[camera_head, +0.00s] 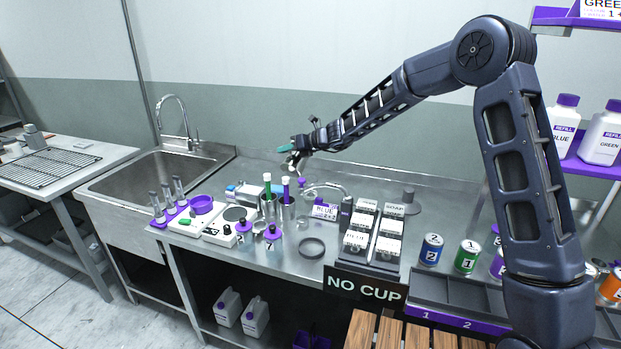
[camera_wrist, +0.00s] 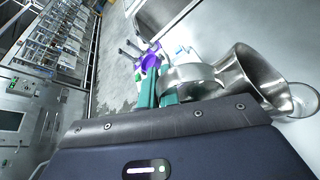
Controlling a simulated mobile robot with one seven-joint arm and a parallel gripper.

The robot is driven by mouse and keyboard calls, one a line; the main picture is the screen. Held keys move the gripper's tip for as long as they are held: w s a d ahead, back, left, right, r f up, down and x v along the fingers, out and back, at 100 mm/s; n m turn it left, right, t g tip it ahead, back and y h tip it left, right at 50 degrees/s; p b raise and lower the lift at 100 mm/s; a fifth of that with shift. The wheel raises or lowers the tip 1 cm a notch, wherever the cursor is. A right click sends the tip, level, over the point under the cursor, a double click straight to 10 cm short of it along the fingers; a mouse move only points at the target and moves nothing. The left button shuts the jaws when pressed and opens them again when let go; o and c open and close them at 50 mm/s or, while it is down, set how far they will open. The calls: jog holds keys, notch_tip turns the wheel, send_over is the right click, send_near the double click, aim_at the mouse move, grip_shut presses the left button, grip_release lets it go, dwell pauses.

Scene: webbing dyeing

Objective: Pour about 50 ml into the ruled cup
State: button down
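My gripper (camera_head: 287,149) with teal fingertips is raised over the bench, left of the arm's elbow. In the wrist view its teal fingers (camera_wrist: 157,90) are close together at the band-like handle of a steel jug (camera_wrist: 250,75). The jug is tilted beside the fingers; its contents are not visible. It shows small and silvery below the fingertips in the head view (camera_head: 294,161). I cannot pick out a cup with readable rulings. A black sign reading NO CUP (camera_head: 366,287) hangs at the bench's front edge.
Steel beakers (camera_head: 286,214) with green and purple rods stand below the gripper. A white scale (camera_head: 222,229), purple-capped bottles and a dark ring (camera_head: 312,248) are nearby. A sink (camera_head: 160,178) is left; labelled blocks and numbered cans (camera_head: 431,250) are right. The rear bench is fairly clear.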

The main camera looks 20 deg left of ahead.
aim_at(283, 162)
jog(key=shift+s+f+n+t, duration=0.3)
jog(key=shift+f+n+t, duration=0.1)
jog(key=shift+f, duration=0.25)
dwell(0.8)
jog(key=shift+s+f, duration=0.1)
jog(key=shift+f, duration=0.1)
jog(key=shift+s+a+f+n+t+h, duration=0.15)
jog(key=shift+s+n+t, duration=0.2)
jog(key=shift+n, duration=0.2)
jog(key=shift+s+a+f+n+t+h, duration=0.15)
jog(key=shift+s+n+t, duration=0.15)
jog(key=shift+n, duration=0.25)
jog(key=s+n+t, duration=0.1)
jog(key=s+n+t+p, duration=0.1)
jog(key=s+f+n+t, duration=0.1)
jog(key=n, duration=0.1)
jog(key=shift+s+a+t+p, duration=0.25)
jog(key=shift+s+a+p, duration=0.05)
jog(key=shift+s+p, duration=0.05)
dwell(0.3)
jog(key=shift+s+n+t, duration=0.1)
jog(key=shift+n+t, duration=0.3)
jog(key=shift+n, duration=0.1)
